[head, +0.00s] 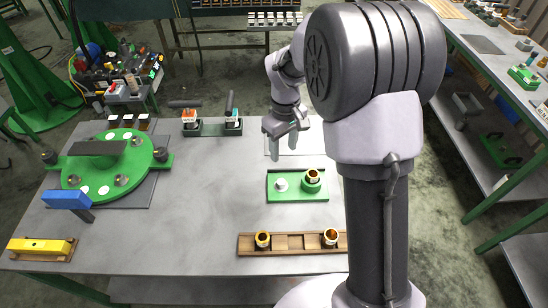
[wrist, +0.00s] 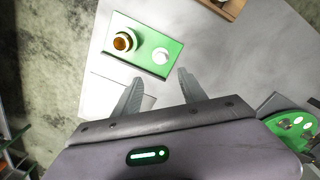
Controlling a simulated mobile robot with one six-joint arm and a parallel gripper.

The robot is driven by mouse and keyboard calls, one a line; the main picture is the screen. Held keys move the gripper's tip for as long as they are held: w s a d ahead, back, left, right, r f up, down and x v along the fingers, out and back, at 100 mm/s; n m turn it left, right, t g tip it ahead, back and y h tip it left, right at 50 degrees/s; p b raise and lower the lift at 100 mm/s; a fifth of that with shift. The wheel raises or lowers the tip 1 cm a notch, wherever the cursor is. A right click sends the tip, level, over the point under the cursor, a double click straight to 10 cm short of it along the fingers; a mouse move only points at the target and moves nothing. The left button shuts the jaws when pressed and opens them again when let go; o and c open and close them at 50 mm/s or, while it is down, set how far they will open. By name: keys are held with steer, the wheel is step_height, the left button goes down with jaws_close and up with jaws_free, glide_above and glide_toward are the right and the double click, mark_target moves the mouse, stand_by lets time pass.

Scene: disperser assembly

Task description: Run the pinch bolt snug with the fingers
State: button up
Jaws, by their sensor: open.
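My gripper (head: 285,153) is open and empty above the back right of the grey table. In the wrist view its two fingers (wrist: 157,86) stand apart with bare table between them. The plate also shows beyond the fingertips in the wrist view (wrist: 150,66). A large green round assembly (head: 90,180) with a dark bar across it stands at the left. I cannot make out the pinch bolt.
A wooden tray (head: 287,245) with two brass rings lies at the front. A yellow block (head: 42,246) and a blue-topped piece (head: 67,200) stand at the left. A dark rack (head: 212,129) with two handled tools stands at the back. The table's middle is clear.

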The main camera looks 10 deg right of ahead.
mark_target(282, 183)
step_height(282, 183, down, 16)
steer(key=b, duration=0.4)
steer(key=shift+s+f+b, duration=0.1)
steer(key=shift+f+b, duration=0.1)
steer(key=shift+b, duration=0.2)
